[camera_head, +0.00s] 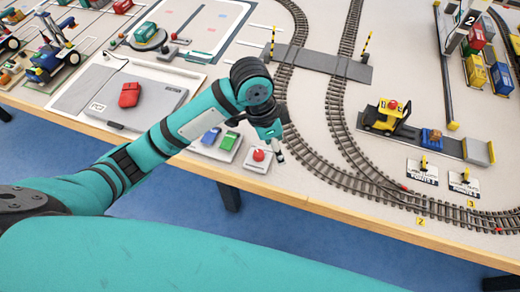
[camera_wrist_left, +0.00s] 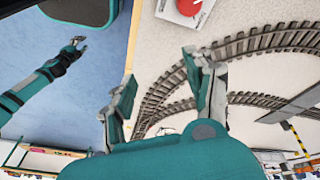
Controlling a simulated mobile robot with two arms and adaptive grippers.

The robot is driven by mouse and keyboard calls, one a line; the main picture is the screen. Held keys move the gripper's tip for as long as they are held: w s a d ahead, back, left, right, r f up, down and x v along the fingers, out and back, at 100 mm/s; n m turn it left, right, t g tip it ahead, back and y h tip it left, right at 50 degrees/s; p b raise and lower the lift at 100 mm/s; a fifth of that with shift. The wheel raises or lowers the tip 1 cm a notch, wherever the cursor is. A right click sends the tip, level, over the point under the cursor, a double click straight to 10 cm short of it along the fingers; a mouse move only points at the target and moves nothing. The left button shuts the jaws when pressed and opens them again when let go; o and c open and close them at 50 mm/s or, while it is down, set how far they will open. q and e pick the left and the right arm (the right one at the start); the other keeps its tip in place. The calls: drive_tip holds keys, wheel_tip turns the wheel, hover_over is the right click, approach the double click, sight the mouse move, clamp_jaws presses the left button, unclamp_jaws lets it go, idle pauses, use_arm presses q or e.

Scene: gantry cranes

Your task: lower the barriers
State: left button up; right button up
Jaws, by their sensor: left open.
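Two striped yellow-and-black barriers stand upright at the level crossing, the left barrier (camera_head: 272,42) and the right barrier (camera_head: 366,45). A red button (camera_head: 259,155) on a small white plate (camera_head: 251,164) sits near the table's front edge. It also shows at the top of the left wrist view (camera_wrist_left: 188,7). My left gripper (camera_head: 277,148) is open and empty, just right of the button and above the table. Its spread fingers show in the left wrist view (camera_wrist_left: 163,92). My right gripper (camera_wrist_left: 76,46) shows small in the left wrist view, over the blue floor; its jaws are unclear.
Curved railway tracks (camera_head: 352,150) run right of the button. A grey box with a red device (camera_head: 130,95) lies further left. A yellow vehicle (camera_head: 386,117) stands on a ramp at right.

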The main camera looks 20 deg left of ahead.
sight(259, 153)
use_arm(q)
drive_tip(key=w+a+r+m+g+y, duration=0.1)
drive_tip(key=w+a+r+m+y, duration=0.2)
drive_tip(key=a+r, duration=0.4)
drive_tip(key=shift+n, duration=0.7)
drive_tip(key=f, duration=0.5)
drive_tip(key=d+f, duration=0.1)
drive_tip(key=f, duration=1)
drive_tip(key=shift+s+d+f, duration=0.1)
drive_tip(key=shift+d, duration=0.3)
clamp_jaws()
